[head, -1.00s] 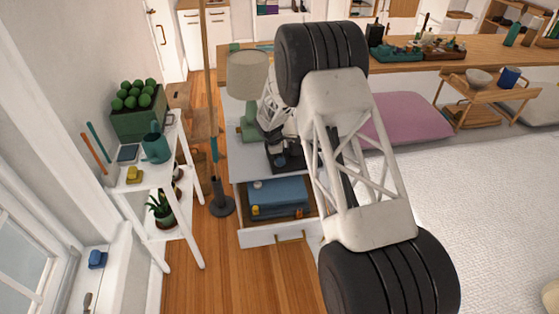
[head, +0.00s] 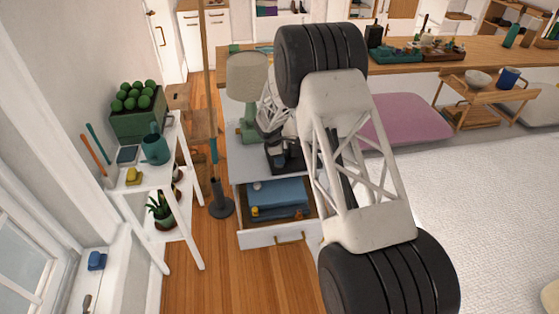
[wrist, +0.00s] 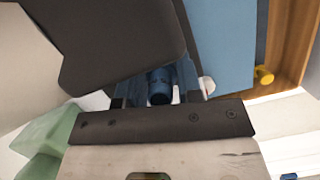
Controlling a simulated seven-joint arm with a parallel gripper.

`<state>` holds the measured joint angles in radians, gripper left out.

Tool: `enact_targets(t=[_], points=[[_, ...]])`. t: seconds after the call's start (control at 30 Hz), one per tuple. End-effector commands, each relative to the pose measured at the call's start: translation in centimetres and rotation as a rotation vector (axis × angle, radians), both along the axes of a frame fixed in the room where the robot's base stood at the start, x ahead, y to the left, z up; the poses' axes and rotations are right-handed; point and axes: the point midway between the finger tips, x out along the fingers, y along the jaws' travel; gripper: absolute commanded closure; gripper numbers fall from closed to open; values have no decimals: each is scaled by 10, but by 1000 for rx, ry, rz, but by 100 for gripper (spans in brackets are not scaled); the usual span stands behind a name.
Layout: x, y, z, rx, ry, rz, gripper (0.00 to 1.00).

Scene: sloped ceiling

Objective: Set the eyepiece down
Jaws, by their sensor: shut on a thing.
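In the wrist view the eyepiece (wrist: 160,88), a small dark-blue cylinder, sits between the fingers of my gripper (wrist: 161,84). My gripper is shut on it. Part of it is hidden by a large dark grey shape at the upper left. In the head view my gripper is mostly hidden behind my arm, among dark parts over the grey cabinet top (head: 248,158). I cannot make out the eyepiece there. Below, the cabinet's drawer (head: 272,234) stands open.
The drawer holds a blue block (head: 280,192) and small yellow pieces. A green lamp (head: 247,80) stands at the cabinet's back left. A white shelf (head: 150,178) with plants and a watering can (head: 155,149) is at the left. A dark-based pole stands between them.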

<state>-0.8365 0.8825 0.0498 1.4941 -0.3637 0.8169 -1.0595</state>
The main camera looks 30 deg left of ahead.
Motion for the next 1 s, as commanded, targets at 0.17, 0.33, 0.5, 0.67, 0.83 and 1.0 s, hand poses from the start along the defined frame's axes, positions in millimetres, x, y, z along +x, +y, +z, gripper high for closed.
enact_targets(t=[0.17, 0.33, 0.5, 0.67, 0.83, 1.0], points=[[0, 0, 2, 0, 0, 0, 96], [0, 0, 10, 1, -1, 0, 96], [1, 1, 25, 2, -1, 1, 96], [-6, -6, 37, 0, 0, 1, 96], [-22, -22, 39, -1, 1, 0, 96], [-40, -40, 42, 0, 0, 1, 96]])
